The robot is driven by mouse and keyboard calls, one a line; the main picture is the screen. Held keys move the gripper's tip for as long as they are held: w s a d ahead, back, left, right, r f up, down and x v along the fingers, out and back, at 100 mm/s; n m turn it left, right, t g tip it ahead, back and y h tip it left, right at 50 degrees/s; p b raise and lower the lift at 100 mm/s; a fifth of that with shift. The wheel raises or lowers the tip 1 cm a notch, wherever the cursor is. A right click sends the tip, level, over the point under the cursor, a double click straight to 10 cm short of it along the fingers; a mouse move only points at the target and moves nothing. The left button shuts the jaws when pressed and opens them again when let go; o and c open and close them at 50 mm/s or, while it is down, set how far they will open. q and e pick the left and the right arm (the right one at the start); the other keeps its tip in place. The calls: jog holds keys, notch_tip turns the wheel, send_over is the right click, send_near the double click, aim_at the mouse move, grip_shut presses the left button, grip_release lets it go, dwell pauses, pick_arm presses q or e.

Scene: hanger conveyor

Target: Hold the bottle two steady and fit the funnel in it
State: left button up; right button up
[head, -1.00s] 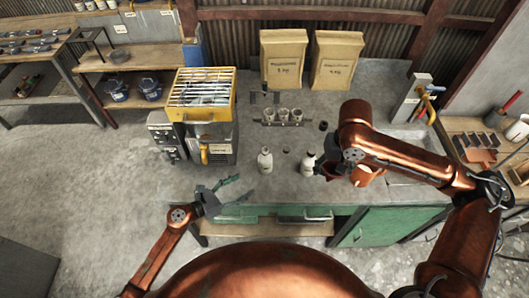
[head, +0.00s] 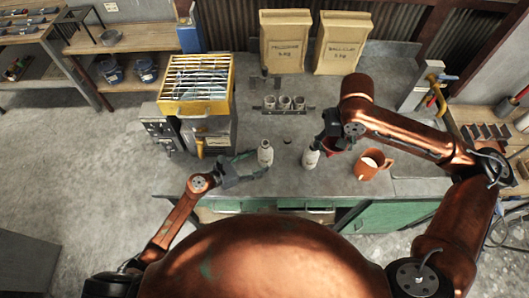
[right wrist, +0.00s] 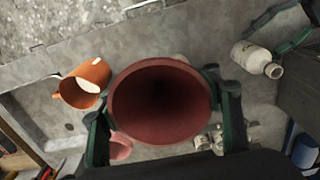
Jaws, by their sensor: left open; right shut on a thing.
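I cannot tell which is bottle two. My left gripper (head: 258,168) is open, its fingers reaching to the left bottle; I cannot tell whether they touch it. The right wrist view shows a bottle (right wrist: 252,58) beside that gripper's green fingers. My right gripper (head: 331,143) is shut on the dark red funnel (right wrist: 160,100), just right of the right bottle. The funnel's wide mouth faces the wrist camera and hides what is beneath.
An orange jug (head: 373,165) with pale contents stands right of the funnel. Several small cups in a rack (head: 284,105) stand behind the bottles. A yellow-topped machine (head: 197,90) is at the left, and two paper bags (head: 285,40) stand at the back.

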pick_arm(q)
jog(key=shift+b+x, duration=0.5)
jog(key=shift+x, duration=1.2)
pick_arm(e)
jog(key=shift+f, duration=0.7)
pick_arm(q)
jog(key=shift+c, duration=0.5)
jog(key=c, duration=0.7)
pick_arm(e)
jog(key=w+a+r+m, duration=0.15)
jog(key=w+a, duration=0.25)
jog(key=a, duration=0.7)
jog(key=w+a+r+m, duration=0.15)
jog(key=w+a, duration=0.35)
jog(key=a, duration=0.5)
jog(key=shift+n, duration=0.4)
jog(key=shift+s+a+f, duration=0.1)
jog(key=shift+f, duration=1.25)
jog(key=shift+s+f, duration=0.1)
jog(key=shift+f, duration=1.2)
